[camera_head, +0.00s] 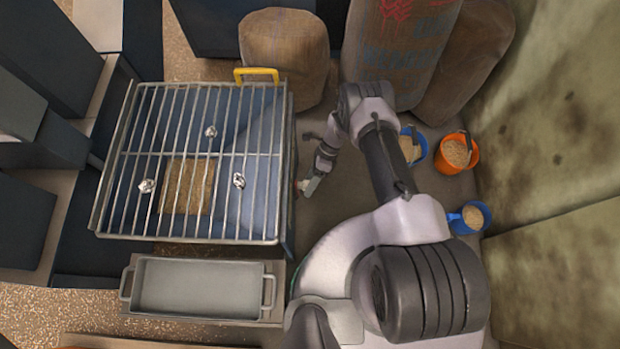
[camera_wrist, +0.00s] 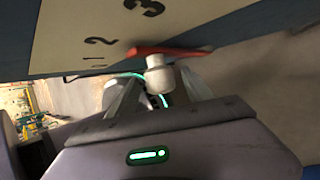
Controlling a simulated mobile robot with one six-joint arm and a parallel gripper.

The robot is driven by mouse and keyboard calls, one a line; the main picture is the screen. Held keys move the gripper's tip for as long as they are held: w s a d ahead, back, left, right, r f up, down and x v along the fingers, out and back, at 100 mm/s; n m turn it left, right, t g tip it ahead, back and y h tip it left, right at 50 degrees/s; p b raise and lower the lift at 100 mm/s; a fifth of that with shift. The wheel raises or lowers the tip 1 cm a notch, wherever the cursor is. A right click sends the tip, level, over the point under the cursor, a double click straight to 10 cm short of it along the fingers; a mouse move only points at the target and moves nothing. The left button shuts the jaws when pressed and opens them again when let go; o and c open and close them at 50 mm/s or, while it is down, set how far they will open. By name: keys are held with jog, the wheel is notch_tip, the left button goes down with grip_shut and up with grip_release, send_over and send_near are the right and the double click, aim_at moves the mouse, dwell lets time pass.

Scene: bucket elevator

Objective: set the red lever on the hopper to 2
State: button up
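The red lever (camera_wrist: 170,50) lies along the lower edge of the hopper's pale number plate (camera_wrist: 100,25) in the wrist view. The plate shows 1, 2 and 3, and the lever's left end lies close to the 2. A whitish knob (camera_wrist: 160,78) hangs below the lever, between the fingers of my gripper (camera_wrist: 161,85). I cannot tell whether the fingers touch the knob. In the head view my gripper (camera_head: 308,187) is beside the right side of the hopper (camera_head: 255,130), with a small bit of red at its tip.
A metal grate (camera_head: 150,108) with a yellow handle (camera_head: 256,73) covers the hopper. A grey tray (camera_head: 200,287) sits in front of it. Sacks (camera_head: 284,55) stand behind. An orange bucket (camera_head: 459,152) and blue buckets (camera_head: 470,217) stand right of my arm, near the wall.

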jog(key=p+v, duration=0.3)
jog(key=v, duration=1.4)
jog(key=shift+w+d+p, duration=0.15)
jog(key=shift+d+p, duration=0.05)
jog(key=shift+p, duration=0.2)
